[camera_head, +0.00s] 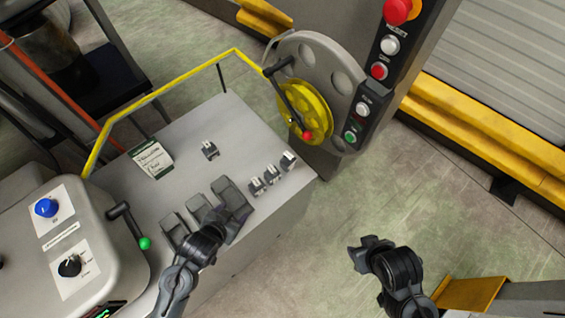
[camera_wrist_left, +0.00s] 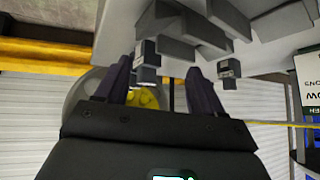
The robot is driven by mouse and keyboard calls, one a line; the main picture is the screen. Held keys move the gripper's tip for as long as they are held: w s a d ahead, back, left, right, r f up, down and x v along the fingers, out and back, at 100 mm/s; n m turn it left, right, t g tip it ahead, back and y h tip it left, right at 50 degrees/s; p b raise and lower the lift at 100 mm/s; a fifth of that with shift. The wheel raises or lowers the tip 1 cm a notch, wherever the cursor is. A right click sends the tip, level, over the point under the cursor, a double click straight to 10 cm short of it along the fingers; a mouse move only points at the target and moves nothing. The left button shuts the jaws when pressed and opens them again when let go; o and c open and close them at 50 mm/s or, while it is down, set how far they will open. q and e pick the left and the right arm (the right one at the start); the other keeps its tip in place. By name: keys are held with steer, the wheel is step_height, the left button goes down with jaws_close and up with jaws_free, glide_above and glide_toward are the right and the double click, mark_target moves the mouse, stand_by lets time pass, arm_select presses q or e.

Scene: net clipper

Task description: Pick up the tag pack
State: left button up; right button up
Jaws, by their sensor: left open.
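The tag pack appears to be the flat white and dark-green printed pack (camera_head: 151,158) lying on the grey table top. Its printed face also shows at the right edge of the left wrist view (camera_wrist_left: 309,88), cut off by the frame. My left gripper (camera_head: 222,217) is over the table's front part, to the right of and nearer than the pack, not touching it. In the left wrist view its two dark fingers (camera_wrist_left: 160,82) are apart, with no pack between them. My right gripper (camera_head: 362,248) hangs over the floor right of the table; its fingers are too small to read.
Dark grey blocks (camera_head: 173,229) stand at the table's front near my left gripper. Several small metal clips (camera_head: 272,175) stand on the right, and another (camera_head: 209,149) stands behind. A yellow rail (camera_head: 160,92) runs behind the pack. A control box (camera_head: 75,245) with a green-tipped lever is left.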

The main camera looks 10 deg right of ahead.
arm_select(q)
steer(key=w+d+r+m+h+p, duration=0.1)
steer(key=w+d+m+h+p, duration=0.25)
steer(key=w+p, duration=0.2)
arm_select(e)
step_height(320, 180, up, 9)
steer(key=p, duration=0.2)
arm_select(q)
steer(key=m+g+h+b, duration=0.1)
steer(key=m+h+b, duration=0.15)
steer(key=h, duration=0.25)
glide_toward(270, 170)
steer(key=shift+w+d+f+n+b, duration=0.15)
steer(key=shift+w+d+n+b, duration=0.1)
steer(key=shift+d, duration=0.25)
steer(key=shift+w+d+f+n+b, duration=0.15)
steer(key=shift+w+d+f+b, duration=0.05)
steer(key=shift+d, duration=0.25)
steer(key=shift+w+d, duration=0.3)
steer(key=shift+d, duration=0.15)
steer(key=b+x, duration=0.4)
steer(key=shift+f+b, duration=0.35)
steer(key=shift+w+d, duration=0.25)
steer(key=shift+d, duration=0.1)
steer(key=shift+y, duration=0.25)
arm_select(e)
step_height(270, 170, down, 9)
steer(key=shift+a, duration=0.15)
arm_select(q)
steer(key=shift+c, duration=0.5)
